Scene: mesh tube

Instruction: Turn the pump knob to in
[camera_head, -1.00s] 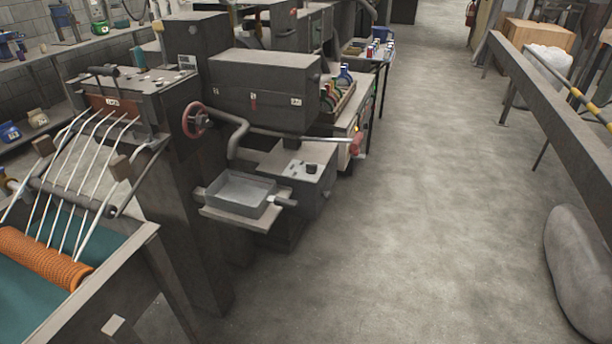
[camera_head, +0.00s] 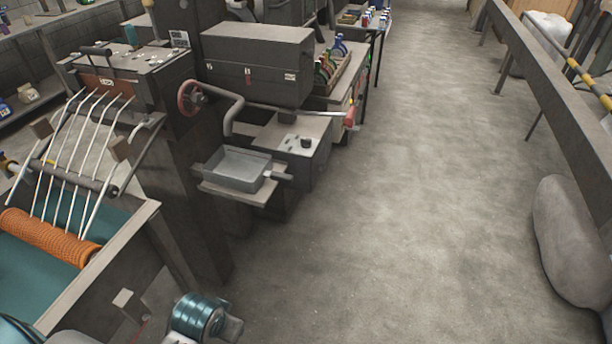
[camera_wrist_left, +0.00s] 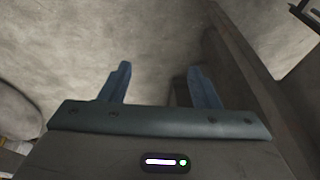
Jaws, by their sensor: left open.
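A small black knob (camera_head: 306,142) stands on the top panel of a grey machine box (camera_head: 297,165) beside a shallow grey tray (camera_head: 240,168). I cannot read its setting, nor tell if it is the pump knob. More small controls show on the panel (camera_head: 128,60) of the machine at left. My left gripper (camera_wrist_left: 159,85) is open and empty in the left wrist view, with grey floor beyond its two blue fingers. In the head view only part of my arm shows at the bottom left. The knob is not recognisable in the wrist view. My right gripper is not seen.
An orange mesh tube (camera_head: 48,237) lies in a teal-lined trough (camera_head: 105,262) at left. A red handwheel (camera_head: 190,98) and a red-ended lever (camera_head: 350,115) stick out from the machines. The floor (camera_head: 400,220) is clear, with a grey beam (camera_head: 560,95) at right.

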